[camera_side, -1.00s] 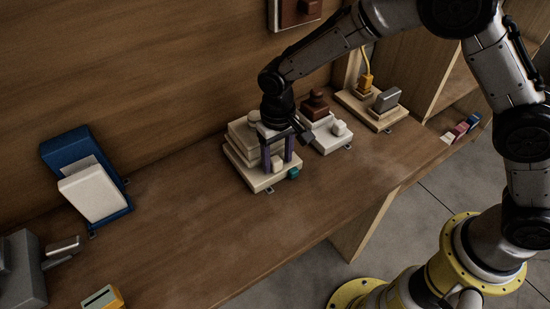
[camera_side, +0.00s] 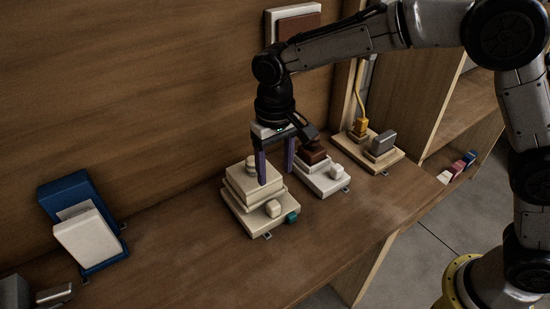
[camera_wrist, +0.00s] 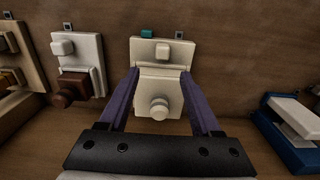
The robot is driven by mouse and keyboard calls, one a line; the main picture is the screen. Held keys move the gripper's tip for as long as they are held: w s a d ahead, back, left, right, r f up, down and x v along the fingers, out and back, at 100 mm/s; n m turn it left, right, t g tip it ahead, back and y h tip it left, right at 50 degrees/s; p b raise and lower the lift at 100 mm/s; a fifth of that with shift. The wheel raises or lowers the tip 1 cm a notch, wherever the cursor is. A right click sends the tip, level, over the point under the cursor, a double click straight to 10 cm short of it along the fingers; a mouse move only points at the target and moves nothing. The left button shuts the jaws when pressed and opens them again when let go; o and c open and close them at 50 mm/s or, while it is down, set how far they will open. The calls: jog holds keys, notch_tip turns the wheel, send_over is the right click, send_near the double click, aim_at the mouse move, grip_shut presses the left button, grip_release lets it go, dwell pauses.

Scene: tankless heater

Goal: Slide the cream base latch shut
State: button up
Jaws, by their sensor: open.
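The cream base (camera_side: 245,222) sits on the wooden counter in the side view, with a stepped cream block on it, a rounded knob (camera_side: 251,166) on top and a small cream block (camera_side: 273,208) near its front edge. A teal piece (camera_side: 292,217) is at its corner. The wrist view also shows the cream base (camera_wrist: 178,63), small block (camera_wrist: 162,51) and knob (camera_wrist: 159,109). My gripper (camera_side: 276,176) is open, its purple fingers pointing down over the base. In the wrist view the fingers (camera_wrist: 160,72) straddle the stepped block from above; contact is unclear.
A white-based unit with a brown block (camera_side: 313,152) stands close by on the right. Beyond it is a wooden board with a grey block (camera_side: 383,143) and a yellow cord. A blue holder (camera_side: 66,193) stands at left. The counter in front is clear.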

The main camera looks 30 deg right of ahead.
jog(key=shift+r, duration=1.15)
jog(key=s+d+r+m+t, duration=0.1)
jog(key=s+d+r+t, duration=0.1)
jog(key=s+d+r, duration=0.35)
jog(key=s+d+r+m+t, duration=0.1)
jog(key=s+d+r+t, duration=0.15)
jog(key=d+r, duration=0.65)
jog(key=s+d+f, duration=0.2)
jog(key=s+d, duration=0.4)
jog(key=s, duration=0.6)
jog(key=s+d+f+n+t, duration=0.1)
jog(key=s+f+n, duration=0.1)
jog(key=s+f, duration=0.3)
jog(key=shift+s+f, duration=0.2)
jog(key=shift+f, duration=0.2)
